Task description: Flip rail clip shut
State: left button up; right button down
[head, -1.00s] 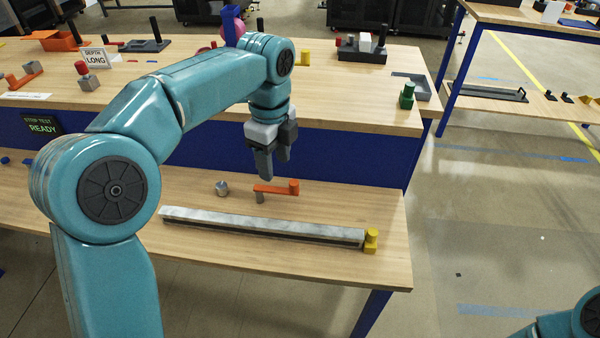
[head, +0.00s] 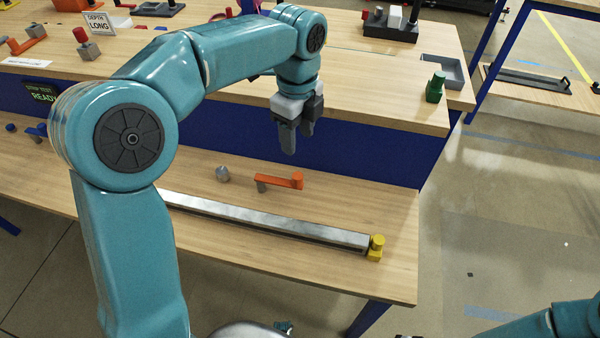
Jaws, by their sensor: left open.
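A long grey metal rail (head: 265,221) lies on the lower wooden bench top. A yellow block with a round knob (head: 376,247) sits at its right end. Which of these is the rail clip I cannot tell for certain. My left gripper (head: 298,141) is open and empty, fingers down, above and behind the orange lever, not touching it. Only part of my right arm shows at the lower right; its gripper is not visible.
The raised bench behind has a blue front panel (head: 350,147), a green piece (head: 435,88) and a grey tray (head: 443,70).

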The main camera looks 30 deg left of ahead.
aim_at(297, 175)
pick_arm(q)
notch_tip(297, 175, down, 14)
jog(key=shift+r+b, duration=0.25)
jog(key=shift+b, duration=0.85)
jog(key=shift+c, duration=0.4)
grip_shut()
